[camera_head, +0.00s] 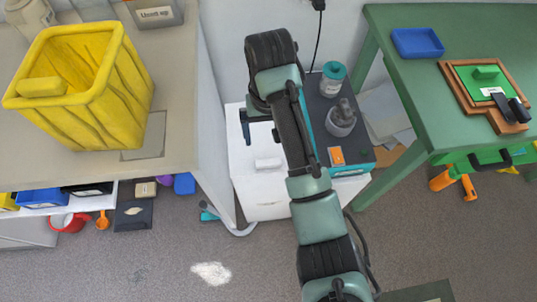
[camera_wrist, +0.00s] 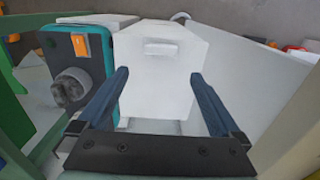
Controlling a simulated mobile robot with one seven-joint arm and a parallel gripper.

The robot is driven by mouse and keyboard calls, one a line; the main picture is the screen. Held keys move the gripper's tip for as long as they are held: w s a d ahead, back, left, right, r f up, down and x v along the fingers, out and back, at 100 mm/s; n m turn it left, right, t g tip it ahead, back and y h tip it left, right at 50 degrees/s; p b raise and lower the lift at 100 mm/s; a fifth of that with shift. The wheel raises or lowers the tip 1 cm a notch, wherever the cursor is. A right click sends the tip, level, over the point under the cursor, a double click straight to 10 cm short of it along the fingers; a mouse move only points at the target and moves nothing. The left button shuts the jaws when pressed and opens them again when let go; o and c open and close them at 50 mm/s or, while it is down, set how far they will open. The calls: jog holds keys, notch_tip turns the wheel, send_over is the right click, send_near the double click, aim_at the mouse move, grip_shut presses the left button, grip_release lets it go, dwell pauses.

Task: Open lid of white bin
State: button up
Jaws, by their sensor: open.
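The white bin (camera_head: 262,205) stands on the floor between the two work tables. Its lid (camera_wrist: 160,85) looks shut and has a small white raised handle (camera_wrist: 160,48), which also shows in the head view (camera_head: 267,163). My gripper (camera_wrist: 158,74) is open and empty, its two dark blue fingers apart on either side of the lid in the wrist view. The handle lies beyond the fingertips, apart from them. In the head view my arm hides part of the bin's right side, and only part of the gripper shows.
A teal and dark grey cabinet (camera_head: 357,169) with a canister and an orange box on top stands beside the bin. A green table (camera_head: 430,105) is at right, and a beige table (camera_head: 185,100) with a yellow basket (camera_head: 120,105) at left. Floor in front is mostly clear.

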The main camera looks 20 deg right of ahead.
aim_at(268, 161)
notch_tip(268, 161, down, 13)
jog(key=b, duration=0.6)
jog(key=shift+a+r, duration=0.1)
jog(key=shift+r, duration=0.1)
jog(key=shift+r, duration=0.1)
grip_shut()
